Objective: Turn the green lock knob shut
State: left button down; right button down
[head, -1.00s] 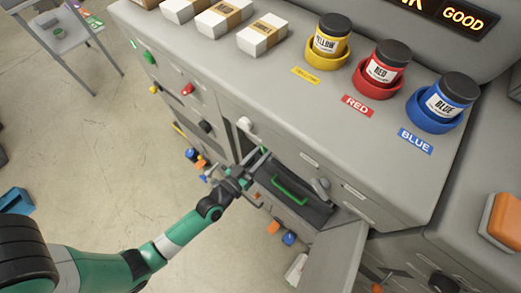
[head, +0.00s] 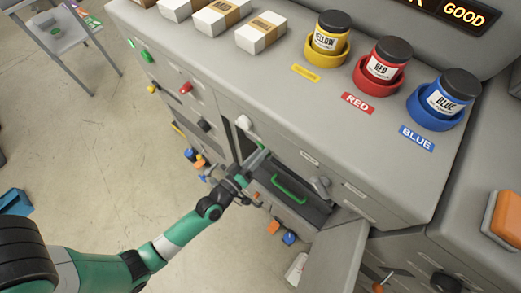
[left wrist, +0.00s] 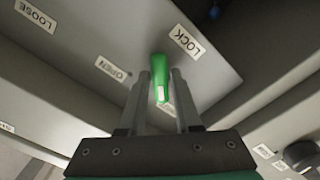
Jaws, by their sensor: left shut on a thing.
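The green lock knob (left wrist: 160,66) is a short green lever with a white tip mark in the left wrist view. It points along the panel near the LOCK label (left wrist: 187,41). My left gripper (left wrist: 160,76) is shut on the knob, one finger on each side of it. In the head view my left gripper (head: 256,166) reaches to the cabinet front beside an opening; the knob is hard to make out there. My right gripper is not in view.
An open door panel (head: 335,258) juts out lower right. Yellow (head: 329,36), red (head: 385,62) and blue (head: 449,92) jars stand on the top.

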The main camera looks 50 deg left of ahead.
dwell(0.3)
pick_arm(q)
jog(key=c, duration=0.6)
grip_release()
jog(key=shift+s, duration=0.1)
jog(key=s, duration=0.3)
jog(key=s+d+p, duration=0.1)
jog(key=s, duration=0.3)
jog(key=s+d+p, duration=0.1)
jog(key=s, duration=0.3)
jog(key=shift+s, duration=0.2)
